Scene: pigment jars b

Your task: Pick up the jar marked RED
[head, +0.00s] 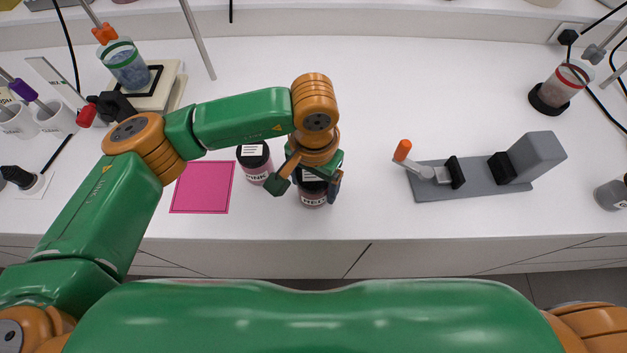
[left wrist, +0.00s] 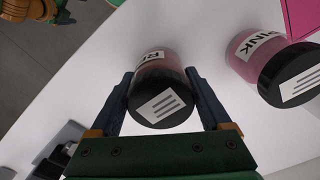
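The jar marked RED (head: 313,198) stands on the white bench, with a black lid and dark red contents. Its label is partly readable. My left gripper (head: 306,188) is above it with its fingers on either side of the lid. In the left wrist view the RED jar (left wrist: 163,98) lies between the two fingers of my left gripper (left wrist: 161,88), with narrow gaps beside the lid, so the gripper looks open. My right gripper is not in view.
A jar marked PINK (head: 255,164) stands close on the left, also in the left wrist view (left wrist: 275,65). A pink mat (head: 203,188) lies further left. A grey clamp fixture (head: 480,178) is at right. The bench between jar and fixture is clear.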

